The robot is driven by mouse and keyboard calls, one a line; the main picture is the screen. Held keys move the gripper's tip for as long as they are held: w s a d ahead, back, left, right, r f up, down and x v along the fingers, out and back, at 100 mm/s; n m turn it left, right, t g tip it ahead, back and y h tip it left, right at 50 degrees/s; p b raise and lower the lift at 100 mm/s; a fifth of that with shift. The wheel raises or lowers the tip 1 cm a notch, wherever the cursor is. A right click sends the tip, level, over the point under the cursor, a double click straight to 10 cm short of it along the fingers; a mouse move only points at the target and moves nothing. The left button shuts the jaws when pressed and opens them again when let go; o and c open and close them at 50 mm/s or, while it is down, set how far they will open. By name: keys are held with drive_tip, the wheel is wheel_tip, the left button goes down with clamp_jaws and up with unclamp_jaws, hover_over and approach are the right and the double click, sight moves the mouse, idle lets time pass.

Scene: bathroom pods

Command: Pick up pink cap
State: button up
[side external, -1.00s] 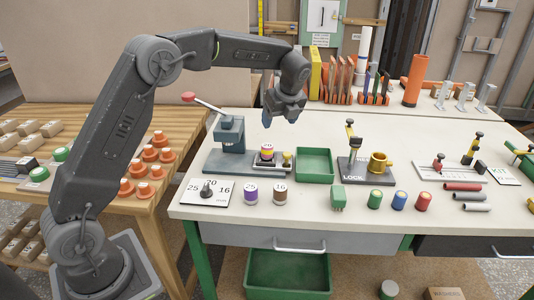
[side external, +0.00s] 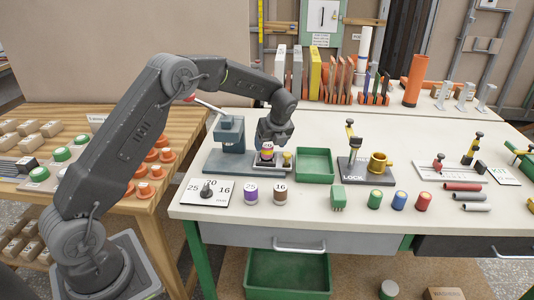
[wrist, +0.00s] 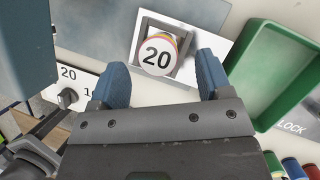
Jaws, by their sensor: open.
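A small round piece (side external: 267,152) with a white top marked 20 sits in the holder of the grey-blue press (side external: 230,135). In the wrist view the piece (wrist: 159,53) shows pink, yellow and purple bands at its edge; no separate pink cap is clear to me. My gripper (side external: 270,141) is just above the piece, pointing down. In the wrist view the two blue fingers of my gripper (wrist: 161,72) are apart. The piece lies between and slightly ahead of their tips, with nothing held. The gripper partly hides the piece's top in the side view.
A green tray (side external: 314,163) is close on the right of the holder. The press lever (side external: 208,104) and post stand close on the left. Purple 25 (side external: 250,196) and brown 16 (side external: 280,194) pieces stand in front. A LOCK fixture (side external: 352,170) is further right.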

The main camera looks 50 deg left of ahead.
sight(268, 146)
drive_tip(key=x, duration=0.3)
drive_tip(key=shift+s, duration=0.1)
drive_tip(key=c, duration=1.1)
drive_tip(key=shift+r, duration=0.15)
